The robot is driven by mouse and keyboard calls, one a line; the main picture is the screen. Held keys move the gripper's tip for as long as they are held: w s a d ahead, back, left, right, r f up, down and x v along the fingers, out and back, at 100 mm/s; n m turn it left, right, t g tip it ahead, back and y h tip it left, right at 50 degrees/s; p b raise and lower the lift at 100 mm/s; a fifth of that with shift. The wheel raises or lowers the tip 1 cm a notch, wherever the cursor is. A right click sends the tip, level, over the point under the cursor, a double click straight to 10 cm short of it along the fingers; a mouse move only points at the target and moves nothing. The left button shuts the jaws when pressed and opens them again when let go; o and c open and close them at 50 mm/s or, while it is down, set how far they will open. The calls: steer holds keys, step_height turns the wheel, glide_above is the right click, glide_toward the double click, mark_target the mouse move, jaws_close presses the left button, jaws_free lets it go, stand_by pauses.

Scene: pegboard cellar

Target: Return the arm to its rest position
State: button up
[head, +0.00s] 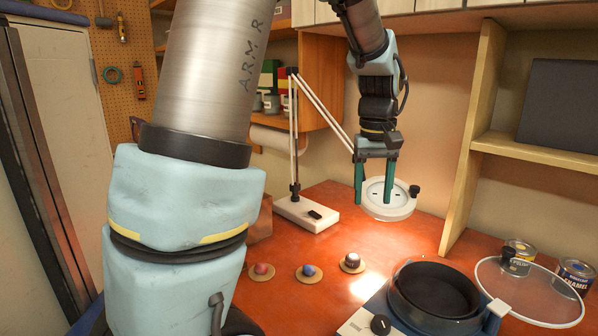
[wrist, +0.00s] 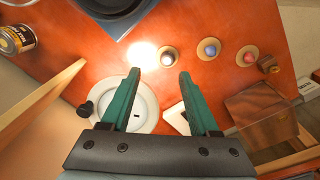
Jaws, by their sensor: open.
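My gripper (head: 375,188) hangs pointing down over the back of the orange-red bench (head: 316,228), its two green fingers spread apart with nothing between them. In the head view the fingers overlap the round white lamp head (head: 402,209); whether they touch it I cannot tell. In the wrist view my gripper (wrist: 158,72) is open, and the white disc (wrist: 148,108) lies behind its left finger. My arm comes down from the top of the head view, and its large near links cover much of the left side.
A dark round pan (head: 436,289) is at front right, near paint cans (head: 575,273). A wooden shelf post (head: 474,130) rises to the right of my gripper.

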steer(key=s+a+f, duration=0.2)
steer(key=a+f, duration=0.1)
steer(key=a, duration=0.4)
steer(key=s+a+f, duration=0.2)
steer(key=a+f, duration=0.1)
steer(key=a, duration=0.4)
steer(key=s+a+f+m+t, duration=0.1)
steer(key=s+a+f, duration=0.2)
steer(key=a, duration=0.5)
steer(key=shift+o, duration=0.2)
steer(key=shift+w, duration=0.1)
